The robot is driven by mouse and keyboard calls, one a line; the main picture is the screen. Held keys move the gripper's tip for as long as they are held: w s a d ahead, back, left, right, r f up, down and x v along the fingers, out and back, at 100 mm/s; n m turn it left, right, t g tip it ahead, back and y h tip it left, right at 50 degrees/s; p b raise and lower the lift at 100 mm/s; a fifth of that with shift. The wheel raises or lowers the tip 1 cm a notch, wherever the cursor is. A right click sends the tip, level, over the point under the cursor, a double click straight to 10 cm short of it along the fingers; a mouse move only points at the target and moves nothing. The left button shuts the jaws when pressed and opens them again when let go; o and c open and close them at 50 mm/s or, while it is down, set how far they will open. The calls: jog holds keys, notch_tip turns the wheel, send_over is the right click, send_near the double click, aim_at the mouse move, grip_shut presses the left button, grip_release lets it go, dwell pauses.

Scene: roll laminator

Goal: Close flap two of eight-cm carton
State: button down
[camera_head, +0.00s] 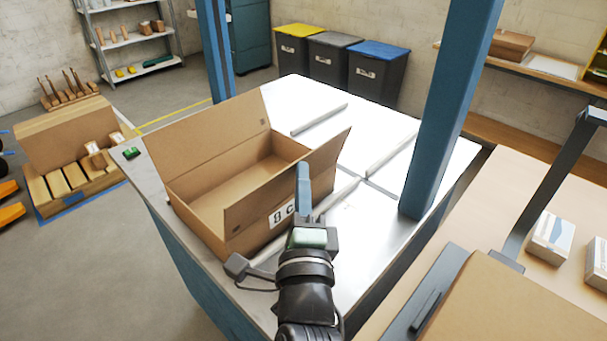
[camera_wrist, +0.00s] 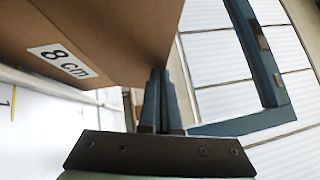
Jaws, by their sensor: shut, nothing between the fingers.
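The eight-cm carton (camera_head: 250,196) stands on the white-topped table, its top open and its inside empty. A label reading "8 cm" (camera_wrist: 62,62) is on its near side in the wrist view. A large far flap (camera_head: 210,143) stands up and leans outward. A near flap (camera_head: 287,182) also stands raised along the side towards me. My gripper (camera_head: 303,180) is shut and empty, its blue fingers just outside the near flap by the label. In the wrist view the fingertips (camera_wrist: 160,75) point up beside the carton's lower edge; whether they touch is unclear.
A blue post (camera_head: 450,110) rises from the table (camera_head: 350,262) to the right of my gripper. Metal bars (camera_head: 392,154) lie across the tabletop. A small green item (camera_head: 131,153) sits at the left corner. Another bench with a closed carton (camera_head: 530,305) is at the right.

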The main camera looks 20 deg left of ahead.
aim_at(284, 183)
jog(key=shift+r+p, duration=0.2)
jog(key=shift+p, duration=0.1)
jog(key=a+n+g+p, duration=0.1)
jog(key=p, duration=0.4)
jog(key=w+a+r+n+g+p, duration=0.1)
jog(key=p, duration=0.4)
jog(key=a+r+n+g+h+p, duration=0.1)
jog(key=p, duration=0.4)
jog(key=shift+w+a+r+n, duration=0.15)
jog(key=shift+a+n, duration=0.25)
jog(key=w+a+f+n+g+h, duration=0.3)
jog(key=a+f+n+g+h, duration=0.3)
jog(key=a+h, duration=0.3)
jog(key=shift+w+a+f+n, duration=0.15)
jog(key=shift+a+f+n, duration=0.15)
jog(key=shift+f+n, duration=0.35)
jog(key=shift+f, duration=0.15)
